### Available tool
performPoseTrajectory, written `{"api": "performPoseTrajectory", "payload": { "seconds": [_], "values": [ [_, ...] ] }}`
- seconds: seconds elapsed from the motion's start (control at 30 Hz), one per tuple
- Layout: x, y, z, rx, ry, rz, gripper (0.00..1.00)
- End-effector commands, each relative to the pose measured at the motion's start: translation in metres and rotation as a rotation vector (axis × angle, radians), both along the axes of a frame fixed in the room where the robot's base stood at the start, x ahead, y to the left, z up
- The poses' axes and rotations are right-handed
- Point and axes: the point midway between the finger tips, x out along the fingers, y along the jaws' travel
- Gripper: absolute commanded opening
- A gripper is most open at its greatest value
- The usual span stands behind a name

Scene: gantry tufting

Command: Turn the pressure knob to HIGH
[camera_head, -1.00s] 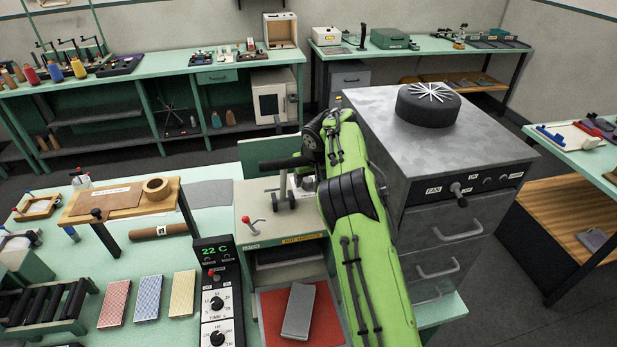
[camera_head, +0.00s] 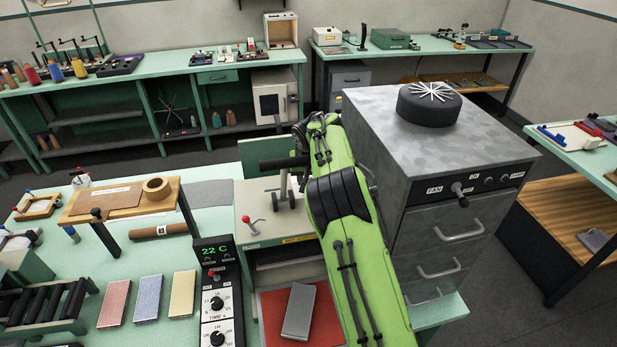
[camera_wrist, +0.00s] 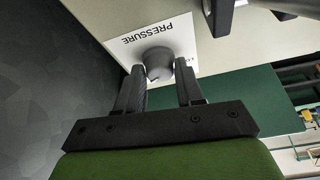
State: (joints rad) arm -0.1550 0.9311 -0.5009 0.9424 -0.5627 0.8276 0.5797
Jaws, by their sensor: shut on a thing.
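The pressure knob (camera_wrist: 157,62) is a grey round knob on a white label plate (camera_wrist: 178,37) marked PRESSURE, in the wrist view. The plate is on the pale side of the press (camera_wrist: 235,50). My gripper (camera_wrist: 163,75) has one finger on each side of the knob and is shut on it. The knob's pointer and most of the setting marks are hidden, so I cannot tell its setting. In the head view the press top (camera_head: 262,218) with a red-knobbed lever shows, while my green arm hides the gripper and the knob.
A grey metal cabinet (camera_head: 445,140) with a fan knob and drawers stands close to the right of my arm. A control box (camera_head: 215,290) reading 22 C is left of the press. A red pad (camera_head: 270,315) with a grey block lies in front.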

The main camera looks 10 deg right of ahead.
Motion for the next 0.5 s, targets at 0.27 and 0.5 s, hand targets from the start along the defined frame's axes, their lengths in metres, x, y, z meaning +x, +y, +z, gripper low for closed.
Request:
{"api": "performPoseTrajectory", "payload": {
  "seconds": [0.27, 0.5],
  "values": [
    [0.0002, -0.0002, -0.0001, 0.0, -0.001, 0.0, 0.6],
    [0.0006, -0.0013, -0.0003, 0.0, -0.001, 0.022, 0.6]
  ]
}}
